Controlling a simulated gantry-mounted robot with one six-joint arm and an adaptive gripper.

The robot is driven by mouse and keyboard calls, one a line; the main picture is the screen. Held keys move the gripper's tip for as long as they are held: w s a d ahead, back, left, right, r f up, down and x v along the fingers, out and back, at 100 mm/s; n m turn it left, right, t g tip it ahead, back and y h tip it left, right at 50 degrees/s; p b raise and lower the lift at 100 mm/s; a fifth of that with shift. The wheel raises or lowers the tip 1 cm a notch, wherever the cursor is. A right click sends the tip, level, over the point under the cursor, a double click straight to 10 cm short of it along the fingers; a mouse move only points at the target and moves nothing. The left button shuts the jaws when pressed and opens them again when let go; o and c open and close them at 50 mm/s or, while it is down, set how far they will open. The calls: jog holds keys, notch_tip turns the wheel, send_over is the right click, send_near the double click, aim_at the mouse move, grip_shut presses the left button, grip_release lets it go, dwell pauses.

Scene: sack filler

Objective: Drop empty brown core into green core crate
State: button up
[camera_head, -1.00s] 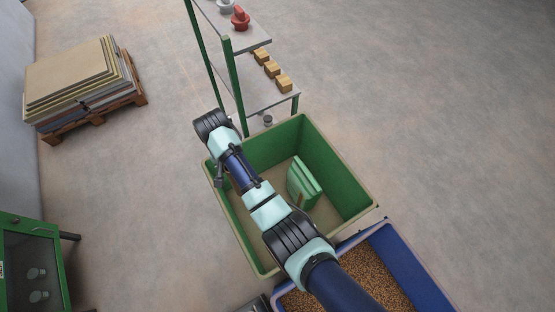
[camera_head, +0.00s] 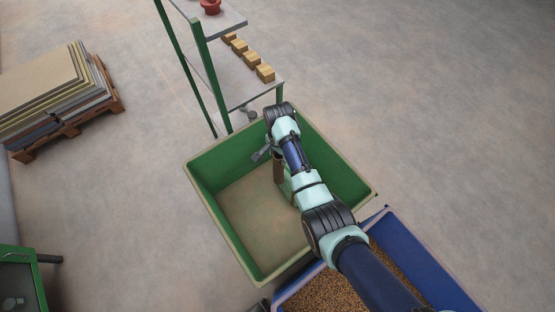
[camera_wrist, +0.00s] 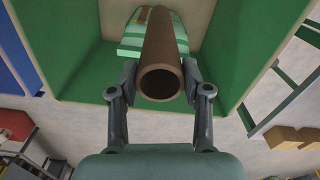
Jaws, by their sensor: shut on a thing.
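My gripper (camera_head: 268,152) is shut on the brown core (camera_head: 278,167), an open-ended hollow tube. In the wrist view the core (camera_wrist: 160,50) lies between my two fingers (camera_wrist: 158,88), its round open end facing the camera. In the head view the core hangs upright, within the outline of the large green crate (camera_head: 226,170). Its height above the crate floor is hard to tell. The crate's green wall (camera_wrist: 90,75) also shows in the wrist view. My arm hides part of the crate's right side.
A blue bin (camera_head: 408,246) of brown grains adjoins the crate. A green-posted shelf (camera_head: 245,80) with several boxes stands behind. The crate's left floor is clear.

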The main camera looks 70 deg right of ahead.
notch_tip(320, 180, down, 5)
jog(key=b, duration=0.4)
jog(key=shift+r, duration=0.15)
jog(key=o, duration=1.2)
notch_tip(320, 180, up, 8)
jog(key=shift+f, duration=0.2)
